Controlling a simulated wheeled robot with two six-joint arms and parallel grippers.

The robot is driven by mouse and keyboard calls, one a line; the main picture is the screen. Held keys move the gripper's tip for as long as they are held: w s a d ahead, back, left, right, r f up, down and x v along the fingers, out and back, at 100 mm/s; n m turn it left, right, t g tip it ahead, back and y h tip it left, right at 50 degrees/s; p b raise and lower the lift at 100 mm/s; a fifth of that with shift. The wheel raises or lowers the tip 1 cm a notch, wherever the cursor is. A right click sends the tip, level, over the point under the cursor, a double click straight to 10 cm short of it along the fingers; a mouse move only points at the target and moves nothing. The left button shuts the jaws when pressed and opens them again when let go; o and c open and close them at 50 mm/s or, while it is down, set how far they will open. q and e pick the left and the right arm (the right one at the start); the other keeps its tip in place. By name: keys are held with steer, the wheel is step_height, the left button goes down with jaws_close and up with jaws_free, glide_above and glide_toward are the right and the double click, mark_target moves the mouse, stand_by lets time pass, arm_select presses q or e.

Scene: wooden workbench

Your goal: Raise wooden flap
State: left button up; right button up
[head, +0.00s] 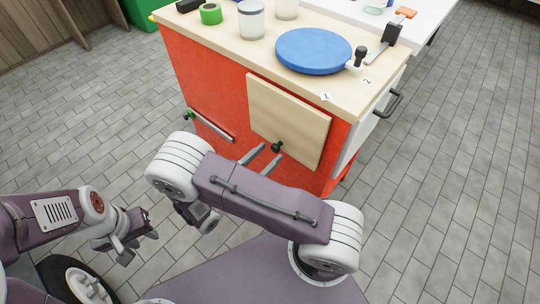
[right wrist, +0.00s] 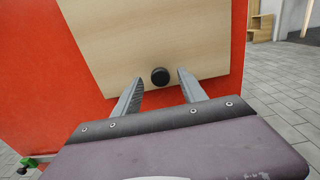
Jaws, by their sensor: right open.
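The wooden flap (head: 290,118) hangs flat against the red side of the workbench in the head view. It carries a black knob (head: 277,147) near its lower edge. The flap (right wrist: 150,40) and the knob (right wrist: 160,76) also show in the right wrist view. My right gripper (head: 266,155) is open in front of the flap's lower part. In the right wrist view its fingers (right wrist: 158,86) stand on either side of the knob, with gaps between. My left gripper (head: 139,232) is at the lower left, away from the bench; its jaws are too unclear to read.
The bench top (head: 225,40) holds a blue round disc (head: 313,50), jars (head: 252,20), green tape (head: 210,14) and a clamp (head: 390,38). A metal bar with a green end (head: 210,126) is on the red side, left of the flap. Tiled floor lies free around the bench.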

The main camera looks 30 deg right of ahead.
steer(key=shift+x, duration=0.85)
steer(key=shift+c, duration=0.2)
jaws_close()
stand_by(0.6)
